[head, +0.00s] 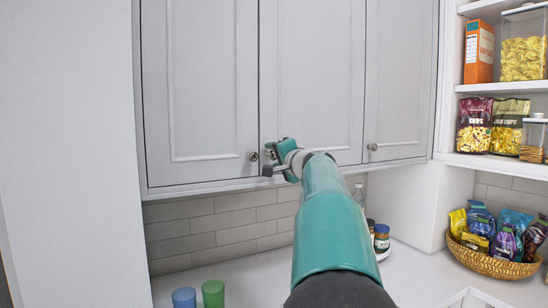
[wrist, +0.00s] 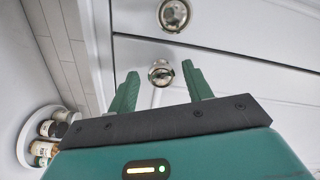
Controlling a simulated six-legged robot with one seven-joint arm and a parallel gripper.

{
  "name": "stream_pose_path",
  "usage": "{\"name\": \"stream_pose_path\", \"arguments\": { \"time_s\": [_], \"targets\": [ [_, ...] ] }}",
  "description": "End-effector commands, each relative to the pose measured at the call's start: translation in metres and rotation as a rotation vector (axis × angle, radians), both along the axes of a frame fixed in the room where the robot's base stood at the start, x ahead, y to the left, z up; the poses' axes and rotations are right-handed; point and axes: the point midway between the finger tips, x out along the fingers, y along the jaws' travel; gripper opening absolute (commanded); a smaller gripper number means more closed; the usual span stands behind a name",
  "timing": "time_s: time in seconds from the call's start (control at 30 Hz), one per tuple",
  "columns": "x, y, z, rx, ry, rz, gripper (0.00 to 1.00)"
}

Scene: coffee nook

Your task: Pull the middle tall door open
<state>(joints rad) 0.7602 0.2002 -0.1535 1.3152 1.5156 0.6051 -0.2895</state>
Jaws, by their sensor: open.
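The middle tall door (head: 312,70) is a pale grey panelled cabinet door, shut and flush with its neighbours. Its round metal knob (wrist: 161,72) shows in the wrist view between the two green fingers of my gripper (wrist: 160,80). The fingers are apart on either side of it, and I cannot tell whether they touch it. In the head view my gripper (head: 270,160) is at the door's lower left corner and hides most of that knob. The left door's knob (head: 253,156) is just left of it; it also shows at the top of the wrist view (wrist: 173,14).
The left door (head: 200,80) and right door (head: 400,80), with its own knob (head: 372,147), are shut. Below stand a blue cup (head: 184,298), a green cup (head: 213,293) and jars (head: 381,238). Open shelves (head: 510,88) and a snack basket (head: 490,262) are at right.

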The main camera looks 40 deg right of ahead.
Motion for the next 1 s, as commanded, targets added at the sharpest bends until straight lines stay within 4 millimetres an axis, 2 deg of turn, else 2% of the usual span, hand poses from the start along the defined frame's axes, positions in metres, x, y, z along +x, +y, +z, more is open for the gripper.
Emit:
{"name": "stream_pose_path", "arguments": {
  "time_s": [0.13, 0.37, 0.6, 1.0],
  "targets": [
    [0.0074, -0.0014, 0.0008, -0.001, -0.002, -0.001, 0.50],
    [0.0076, -0.0013, 0.0009, -0.001, -0.002, -0.001, 0.48],
    [0.0075, -0.0012, 0.0007, 0.000, -0.001, -0.001, 0.01],
    [0.0044, 0.0003, 0.0006, 0.000, -0.001, 0.017, 0.00]
  ]
}}
